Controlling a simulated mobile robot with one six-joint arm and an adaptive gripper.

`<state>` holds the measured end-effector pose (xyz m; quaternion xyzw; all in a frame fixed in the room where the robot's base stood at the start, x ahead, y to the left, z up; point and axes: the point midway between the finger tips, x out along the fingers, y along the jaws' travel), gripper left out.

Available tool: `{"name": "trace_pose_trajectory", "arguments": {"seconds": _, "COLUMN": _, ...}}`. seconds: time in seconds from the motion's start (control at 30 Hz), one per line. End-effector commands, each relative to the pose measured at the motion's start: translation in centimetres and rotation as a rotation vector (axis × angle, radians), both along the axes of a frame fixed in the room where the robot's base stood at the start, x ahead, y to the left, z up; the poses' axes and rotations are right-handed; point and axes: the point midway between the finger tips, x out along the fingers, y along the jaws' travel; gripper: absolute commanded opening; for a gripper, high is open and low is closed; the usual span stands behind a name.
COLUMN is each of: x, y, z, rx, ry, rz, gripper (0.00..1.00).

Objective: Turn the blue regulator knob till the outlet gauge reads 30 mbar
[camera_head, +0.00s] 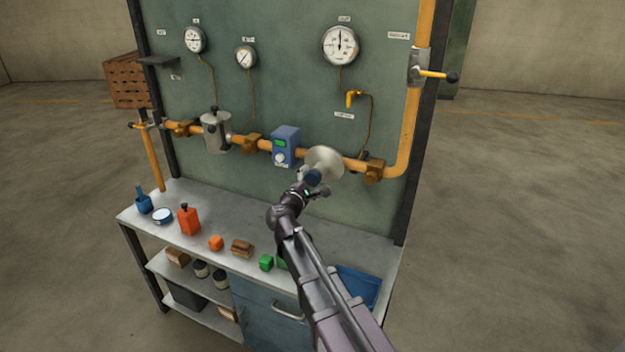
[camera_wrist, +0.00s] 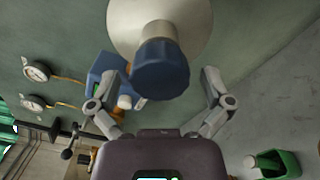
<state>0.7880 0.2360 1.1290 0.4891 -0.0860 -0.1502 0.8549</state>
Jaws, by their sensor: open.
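The blue regulator knob (camera_head: 313,177) sticks out from a pale round regulator body (camera_head: 328,158) on the orange pipe. In the wrist view the knob (camera_wrist: 160,72) sits between the spread fingers of my gripper (camera_wrist: 160,88), in front of the pale disc (camera_wrist: 125,18). My gripper (camera_head: 307,187) is open around the knob, with a gap visible on each side; no contact shows. The outlet gauge (camera_head: 341,46), labelled OUT, is at the upper right of the green panel. Its needle points about straight up; its numbers are too small to read.
A blue box (camera_head: 285,147) with a green display sits left of the regulator. Two smaller gauges (camera_head: 195,39) (camera_head: 246,56) hang at the panel's upper left. A yellow valve handle (camera_head: 433,74) is at right. The bench below holds bottles, blocks and a blue tray (camera_head: 358,287).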

Motion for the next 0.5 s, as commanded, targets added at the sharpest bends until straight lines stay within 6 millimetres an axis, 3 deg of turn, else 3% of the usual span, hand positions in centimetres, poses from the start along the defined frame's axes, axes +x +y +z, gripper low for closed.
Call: {"name": "trace_pose_trajectory", "arguments": {"seconds": 0.5, "x": -6.8, "y": 2.3, "z": 0.0, "rx": 0.0, "ry": 0.0, "rz": 0.002, "gripper": 1.0}}
